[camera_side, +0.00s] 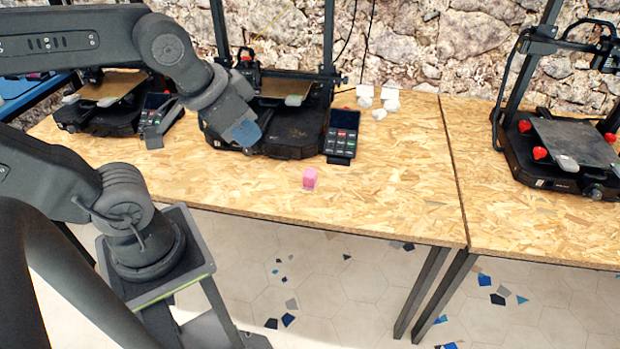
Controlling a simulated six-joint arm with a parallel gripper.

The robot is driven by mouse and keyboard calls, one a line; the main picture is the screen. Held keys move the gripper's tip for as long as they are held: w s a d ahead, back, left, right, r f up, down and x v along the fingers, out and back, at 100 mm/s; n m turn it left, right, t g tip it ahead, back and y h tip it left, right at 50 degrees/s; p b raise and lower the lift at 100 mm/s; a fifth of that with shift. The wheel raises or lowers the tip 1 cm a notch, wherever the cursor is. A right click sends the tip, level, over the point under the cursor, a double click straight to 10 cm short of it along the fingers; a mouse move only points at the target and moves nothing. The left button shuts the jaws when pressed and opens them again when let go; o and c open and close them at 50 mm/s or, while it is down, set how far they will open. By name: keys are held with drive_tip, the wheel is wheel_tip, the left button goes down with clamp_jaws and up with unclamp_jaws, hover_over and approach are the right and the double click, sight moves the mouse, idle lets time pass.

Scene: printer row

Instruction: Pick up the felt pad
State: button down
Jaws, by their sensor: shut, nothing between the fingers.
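A small pink block (310,178) sits on the wood-chip table in front of the middle printer, near the table's front edge. It is the only small loose thing there that could be the felt pad; its material is too small to tell.
The middle printer (290,130) has a keypad screen (341,134) at its right. White crumpled lumps (379,114) lie behind that. Another printer (560,150) stands on the right table. The table (390,195) around the pink block is clear; a seam runs to its right.

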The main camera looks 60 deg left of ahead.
drive_tip(key=c, duration=1.8)
unclamp_jaws()
drive_tip(key=o, duration=1.2)
drive_tip(key=n+g, duration=0.6)
drive_tip(key=n, duration=0.2)
hover_over(310, 172)
wheel_tip(310, 172, down, 21)
wheel_tip(310, 172, down, 8)
drive_tip(key=shift+r, duration=0.25)
drive_tip(key=shift+f, duration=3.05)
